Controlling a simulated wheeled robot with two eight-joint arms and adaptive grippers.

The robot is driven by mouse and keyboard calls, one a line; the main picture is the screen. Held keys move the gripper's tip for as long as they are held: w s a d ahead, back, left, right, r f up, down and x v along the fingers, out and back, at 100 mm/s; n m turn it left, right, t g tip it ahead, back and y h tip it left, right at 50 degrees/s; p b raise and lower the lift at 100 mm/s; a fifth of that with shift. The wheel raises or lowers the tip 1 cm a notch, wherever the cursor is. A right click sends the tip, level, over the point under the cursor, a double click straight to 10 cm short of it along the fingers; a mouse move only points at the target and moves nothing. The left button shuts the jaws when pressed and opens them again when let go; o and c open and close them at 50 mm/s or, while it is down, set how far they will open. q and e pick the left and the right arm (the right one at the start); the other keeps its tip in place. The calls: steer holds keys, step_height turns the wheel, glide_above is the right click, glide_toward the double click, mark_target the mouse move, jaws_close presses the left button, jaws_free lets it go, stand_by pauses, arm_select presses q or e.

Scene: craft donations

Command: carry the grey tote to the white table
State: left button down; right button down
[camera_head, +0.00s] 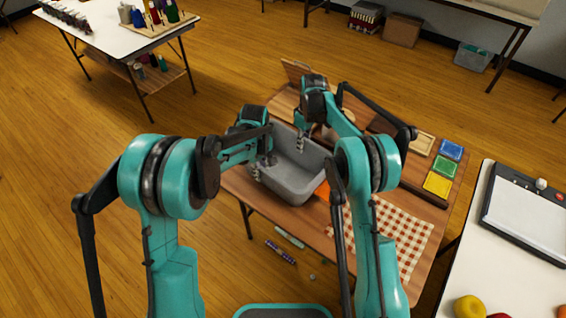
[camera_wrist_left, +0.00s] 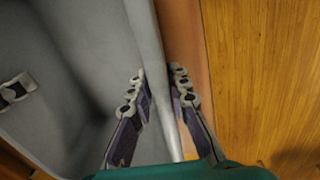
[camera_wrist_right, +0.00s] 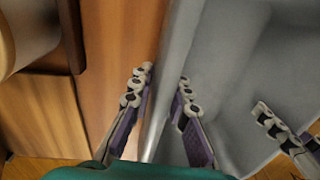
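The grey tote (camera_head: 297,178) is open-topped and stands upright at the left part of the wooden table; I cannot tell whether its bottom touches the top. My left gripper (camera_wrist_left: 158,85) is closed across the tote's rim at one wall, one finger inside and one outside. My right gripper (camera_wrist_right: 165,82) is closed the same way on the opposite wall. In the head view the left gripper (camera_head: 264,162) is at the tote's left wall and the right gripper (camera_head: 300,140) at its far right side. The inside that shows is bare grey. A white table (camera_head: 115,35) stands at upper left.
The wooden table (camera_head: 325,235) also bears a checked cloth (camera_head: 395,240) and coloured trays (camera_head: 440,170). Another white-topped table (camera_head: 490,260) at right holds a flat panel (camera_head: 530,210) and fruit. Small items (camera_head: 281,252) lie on the floor in front. Open wood floor lies toward the upper-left table.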

mark_target(260, 166)
stand_by(0.3)
